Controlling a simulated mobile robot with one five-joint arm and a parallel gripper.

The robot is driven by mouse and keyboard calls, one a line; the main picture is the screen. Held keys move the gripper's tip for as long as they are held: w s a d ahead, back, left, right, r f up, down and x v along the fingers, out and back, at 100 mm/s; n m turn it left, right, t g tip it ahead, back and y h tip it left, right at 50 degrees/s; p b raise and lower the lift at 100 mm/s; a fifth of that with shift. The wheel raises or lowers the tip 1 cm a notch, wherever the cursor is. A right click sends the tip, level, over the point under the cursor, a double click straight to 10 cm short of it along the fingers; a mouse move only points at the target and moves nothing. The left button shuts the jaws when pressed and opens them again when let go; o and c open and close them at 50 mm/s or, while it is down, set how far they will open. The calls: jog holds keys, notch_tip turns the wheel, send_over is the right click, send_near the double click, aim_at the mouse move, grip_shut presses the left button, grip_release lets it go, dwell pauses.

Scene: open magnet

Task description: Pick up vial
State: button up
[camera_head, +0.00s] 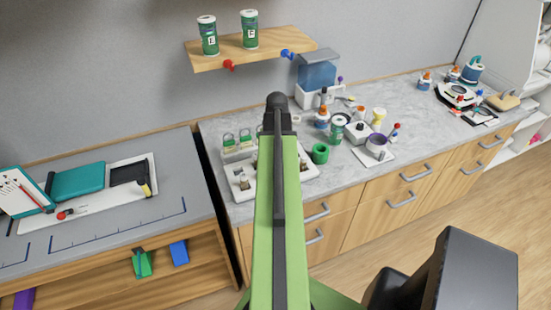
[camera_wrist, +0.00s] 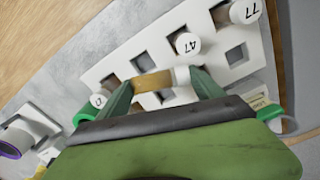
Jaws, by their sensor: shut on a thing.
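In the wrist view my gripper (camera_wrist: 160,80) has its two green fingers shut on an amber vial (camera_wrist: 152,82) with a white cap (camera_wrist: 181,76). The vial lies crosswise between the fingertips, over the white rack (camera_wrist: 163,37) with square holes. I cannot tell its exact height above the rack. Other white-capped vials stand in the rack, marked 47 (camera_wrist: 187,44) and 77 (camera_wrist: 243,12), and another cap (camera_wrist: 98,101) shows beside the left finger. In the head view the white rack (camera_head: 236,171) shows beside my green arm, which hides my gripper and the held vial.
On the grey counter, a green ring-shaped item (camera_head: 320,153), a dark-lidded jar (camera_head: 337,128) and a blue-and-white machine (camera_head: 317,77) stand right of my arm. A wooden shelf (camera_head: 275,46) with two green jars hangs above.

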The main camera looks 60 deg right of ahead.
jog(key=s+d+r+p, duration=0.2)
jog(key=s+r+p, duration=0.45)
jog(key=s, duration=0.45)
jog(key=f+b, duration=0.4)
jog(key=b, duration=0.1)
jog(key=f+b, duration=0.5)
jog(key=shift+s+a+f+b, duration=0.2)
jog(key=shift+f+b, duration=0.1)
jog(key=shift+r, duration=0.3)
jog(key=shift+s, duration=0.1)
